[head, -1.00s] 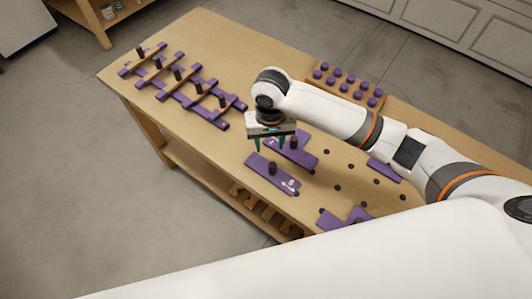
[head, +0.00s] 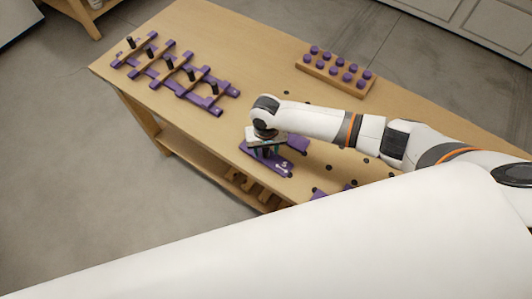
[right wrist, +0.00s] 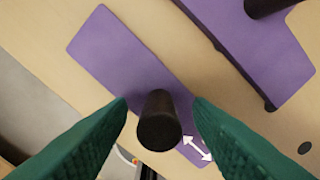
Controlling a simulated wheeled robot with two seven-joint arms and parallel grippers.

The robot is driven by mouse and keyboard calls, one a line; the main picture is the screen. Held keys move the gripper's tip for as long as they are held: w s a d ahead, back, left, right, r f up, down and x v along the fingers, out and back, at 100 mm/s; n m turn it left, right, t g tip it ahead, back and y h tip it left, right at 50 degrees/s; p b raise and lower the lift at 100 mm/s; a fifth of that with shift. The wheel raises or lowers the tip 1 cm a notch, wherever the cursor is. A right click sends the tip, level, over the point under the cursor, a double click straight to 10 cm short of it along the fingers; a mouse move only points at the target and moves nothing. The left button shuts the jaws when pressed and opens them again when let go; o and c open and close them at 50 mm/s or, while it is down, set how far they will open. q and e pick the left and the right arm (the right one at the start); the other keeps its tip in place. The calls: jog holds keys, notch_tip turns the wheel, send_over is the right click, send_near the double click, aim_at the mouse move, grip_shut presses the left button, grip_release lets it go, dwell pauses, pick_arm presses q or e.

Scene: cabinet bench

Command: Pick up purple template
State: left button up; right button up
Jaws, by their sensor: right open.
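The purple template (head: 281,168) is a flat board lying on the bench near its front edge, with a white double arrow at its right end. It also shows in the right wrist view (right wrist: 120,55), with a black upright knob (right wrist: 158,122) on it. My right gripper (head: 266,153) is low over the template. In the right wrist view its open green fingers (right wrist: 160,105) stand on either side of the knob, with gaps to it. In the head view the gripper hides the knob. My left gripper is out of view.
A second purple template (right wrist: 235,40) lies close behind, with its own black knob. A crossed purple-and-wood assembly (head: 180,72) with black knobs is at the left. A wooden block with purple pegs (head: 335,72) is at the back. Black dots (head: 368,161) mark the bench at right.

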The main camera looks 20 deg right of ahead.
grip_shut()
dwell(0.3)
